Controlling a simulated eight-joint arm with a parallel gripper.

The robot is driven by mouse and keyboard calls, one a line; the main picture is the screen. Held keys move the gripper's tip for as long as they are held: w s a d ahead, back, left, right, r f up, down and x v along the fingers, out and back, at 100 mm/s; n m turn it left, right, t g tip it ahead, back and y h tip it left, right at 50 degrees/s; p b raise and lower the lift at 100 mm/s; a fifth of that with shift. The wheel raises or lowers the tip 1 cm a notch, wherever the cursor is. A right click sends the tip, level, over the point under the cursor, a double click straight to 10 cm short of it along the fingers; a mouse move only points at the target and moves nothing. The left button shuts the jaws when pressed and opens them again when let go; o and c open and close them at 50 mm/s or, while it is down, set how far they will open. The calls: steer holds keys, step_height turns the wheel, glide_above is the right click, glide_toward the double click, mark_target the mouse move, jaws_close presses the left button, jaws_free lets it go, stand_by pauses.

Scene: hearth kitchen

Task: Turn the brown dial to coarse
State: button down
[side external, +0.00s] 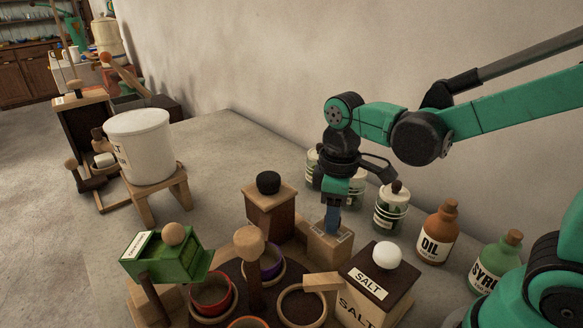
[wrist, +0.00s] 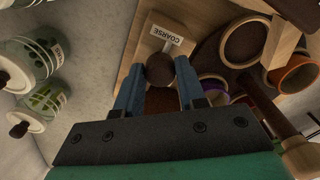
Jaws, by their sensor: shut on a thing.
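The brown dial (wrist: 160,68) shows in the wrist view as a dark round knob on a light wooden block. A white label reading COARSE (wrist: 167,36) lies on the block just beyond it, upside down in this view. My gripper (wrist: 158,78) is shut on the dial, one blue finger on each side. In the side external view my gripper (side external: 332,222) points down onto the top of the small wooden box (side external: 330,243). The dial is hidden there by the fingers. Which way the dial points cannot be told.
A dark wooden box with a black knob (side external: 270,205) stands close left, and a SALT box (side external: 375,285) close right in front. Jars (side external: 390,208) and an OIL bottle (side external: 438,232) stand behind. A round rack with colored cups (side external: 213,293) is at front left.

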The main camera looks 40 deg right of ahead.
stand_by(0.4)
steer(key=c, duration=0.5)
jaws_free()
steer(key=shift+r, duration=0.1)
steer(key=shift+r, duration=2.7)
steer(key=m+t, duration=0.2)
steer(key=s+d+m+t, duration=0.1)
steer(key=shift+f, duration=0.3)
steer(key=m+t, duration=0.3)
steer(key=t, duration=0.1)
steer(key=shift+s+d+f+m, duration=0.1)
steer(key=shift+d+f+m, duration=0.25)
steer(key=shift+d+m, duration=0.05)
